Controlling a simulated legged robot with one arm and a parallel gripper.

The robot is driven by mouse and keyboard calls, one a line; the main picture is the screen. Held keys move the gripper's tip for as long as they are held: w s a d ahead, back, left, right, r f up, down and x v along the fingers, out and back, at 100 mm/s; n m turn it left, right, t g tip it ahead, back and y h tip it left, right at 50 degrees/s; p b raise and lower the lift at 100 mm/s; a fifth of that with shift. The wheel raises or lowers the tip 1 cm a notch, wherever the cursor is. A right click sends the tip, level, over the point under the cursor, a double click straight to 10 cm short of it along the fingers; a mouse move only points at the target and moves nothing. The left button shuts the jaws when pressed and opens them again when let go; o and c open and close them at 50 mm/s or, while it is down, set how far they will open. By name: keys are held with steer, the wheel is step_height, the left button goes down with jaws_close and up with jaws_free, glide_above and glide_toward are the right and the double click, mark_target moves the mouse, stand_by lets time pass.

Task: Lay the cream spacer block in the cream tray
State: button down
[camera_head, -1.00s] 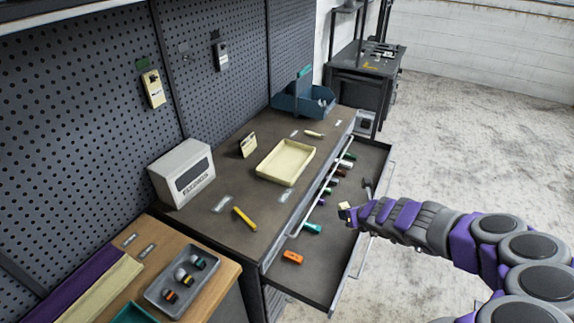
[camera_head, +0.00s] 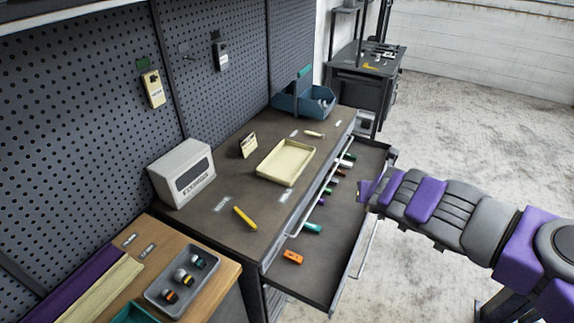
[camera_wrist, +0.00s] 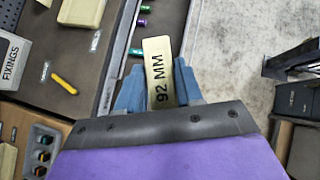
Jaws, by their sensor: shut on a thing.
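The cream spacer block (camera_wrist: 159,60), marked "92 MM", is between the two blue fingers of my gripper (camera_wrist: 158,92) in the wrist view. The gripper is shut on it, and the block's far end sticks out past the fingertips. In the head view my gripper (camera_head: 363,190) is over the right side of the open drawer, and the block is hidden there. The cream tray (camera_head: 286,162) lies empty on the dark bench top, left of my gripper and across the drawer front. Part of the tray (camera_wrist: 80,10) shows at the top left of the wrist view.
The open drawer (camera_head: 325,262) holds several small coloured pieces. A yellow marker (camera_head: 245,217), a fixings box (camera_head: 184,173), a small cream card (camera_head: 248,145) and a blue bin (camera_head: 303,101) are on the bench. A grey tray (camera_head: 182,280) sits on the wooden bench in front.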

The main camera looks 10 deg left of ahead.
steer(key=shift+s+d+r, duration=0.1)
steer(key=shift+d+r, duration=0.05)
steer(key=shift+r, duration=0.3)
steer(key=shift+d+r, duration=0.15)
steer(key=shift+r, duration=0.1)
steer(key=shift+a+f, duration=0.25)
steer(key=shift+f, duration=0.3)
